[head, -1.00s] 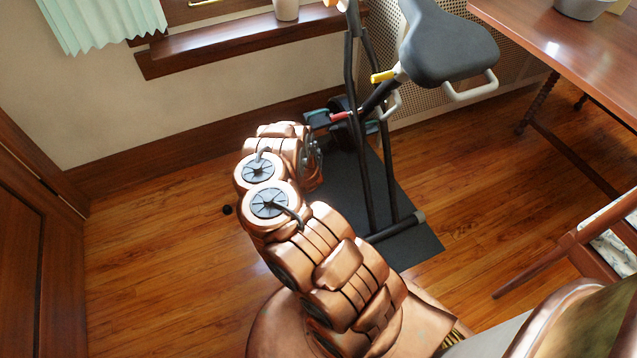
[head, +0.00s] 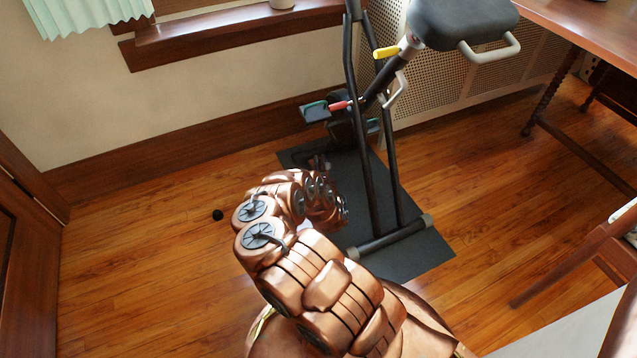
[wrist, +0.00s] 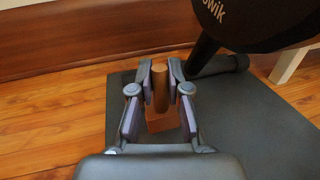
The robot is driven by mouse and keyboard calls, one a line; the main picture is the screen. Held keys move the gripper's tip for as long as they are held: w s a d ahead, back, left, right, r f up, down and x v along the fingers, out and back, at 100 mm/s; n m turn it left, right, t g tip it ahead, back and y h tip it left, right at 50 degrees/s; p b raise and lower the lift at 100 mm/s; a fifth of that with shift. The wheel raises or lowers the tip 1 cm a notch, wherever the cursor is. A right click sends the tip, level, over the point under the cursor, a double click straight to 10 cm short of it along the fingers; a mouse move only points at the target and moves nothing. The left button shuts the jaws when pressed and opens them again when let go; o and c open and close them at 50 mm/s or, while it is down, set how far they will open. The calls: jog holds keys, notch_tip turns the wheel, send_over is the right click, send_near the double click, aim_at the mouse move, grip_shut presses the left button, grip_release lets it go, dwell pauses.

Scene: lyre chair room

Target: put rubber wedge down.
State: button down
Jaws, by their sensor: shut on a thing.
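The rubber wedge (wrist: 160,118) is a brownish-orange piece between the fingers in the wrist view. My gripper (wrist: 160,88) is shut on it, with one finger on each side. The wedge is over or at the dark mat (wrist: 265,135); I cannot tell whether it touches the mat. In the head view my copper-coloured arm reaches toward the mat (head: 415,255) and hides the wedge. The gripper shows only in small part there.
An exercise bike (head: 375,130) stands on the mat, its black frame close to the right of my arm. A wooden table (head: 590,35) is at the right. Floor at the left is clear.

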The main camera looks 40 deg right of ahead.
jog(key=shift+f+b, duration=2.4)
jog(key=shift+f, duration=1.7)
jog(key=shift+f, duration=0.15)
jog(key=c, duration=1.1)
grip_release()
jog(key=shift+c, duration=0.2)
